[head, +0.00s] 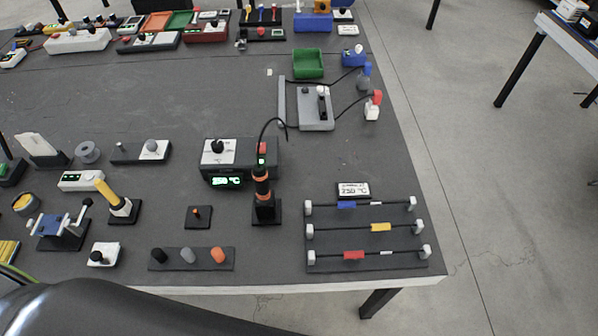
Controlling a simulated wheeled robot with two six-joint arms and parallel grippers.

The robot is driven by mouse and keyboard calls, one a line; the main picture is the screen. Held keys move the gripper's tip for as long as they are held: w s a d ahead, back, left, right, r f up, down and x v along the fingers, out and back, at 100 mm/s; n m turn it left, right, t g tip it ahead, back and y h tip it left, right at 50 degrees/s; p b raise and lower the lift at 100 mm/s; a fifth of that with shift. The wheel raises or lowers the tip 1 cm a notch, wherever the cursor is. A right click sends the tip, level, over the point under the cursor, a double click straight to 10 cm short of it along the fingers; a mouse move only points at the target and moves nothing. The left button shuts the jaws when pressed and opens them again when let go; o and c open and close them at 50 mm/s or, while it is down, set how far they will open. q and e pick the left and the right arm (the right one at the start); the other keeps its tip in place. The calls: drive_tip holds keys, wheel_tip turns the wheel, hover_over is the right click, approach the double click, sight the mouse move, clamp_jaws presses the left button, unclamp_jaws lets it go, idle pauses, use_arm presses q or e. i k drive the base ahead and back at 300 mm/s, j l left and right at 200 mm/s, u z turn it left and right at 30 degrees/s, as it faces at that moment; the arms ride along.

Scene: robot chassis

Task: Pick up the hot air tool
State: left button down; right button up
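The hot air tool (262,186) is black with orange bands. It stands upright in a small black holder (265,213) near the front of the dark table. A black cable rises from it and curves over to the right. Right behind it is a black and white station (217,153) with a knob and a green lit display. A dark rounded part at the bottom left looks like my own arm. Neither gripper shows in the head view, so nothing can be seen of their fingers.
A rack with blue, yellow and red marked rods (365,240) lies right of the tool. A black strip with three knobs (190,258) and a small black block (198,217) are left of it. The table's front edge (310,287) is close. Bare tabletop lies behind the station.

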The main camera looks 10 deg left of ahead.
sight(263, 197)
drive_tip(key=u, duration=0.35)
drive_tip(key=k+u, duration=0.15)
drive_tip(key=u, duration=0.25)
drive_tip(key=k+u, duration=0.2)
drive_tip(key=u, duration=0.2)
drive_tip(key=k+u, duration=0.15)
drive_tip(key=u, duration=0.25)
drive_tip(key=k+j, duration=0.1)
drive_tip(key=i+j, duration=0.15)
drive_tip(key=i, duration=0.25)
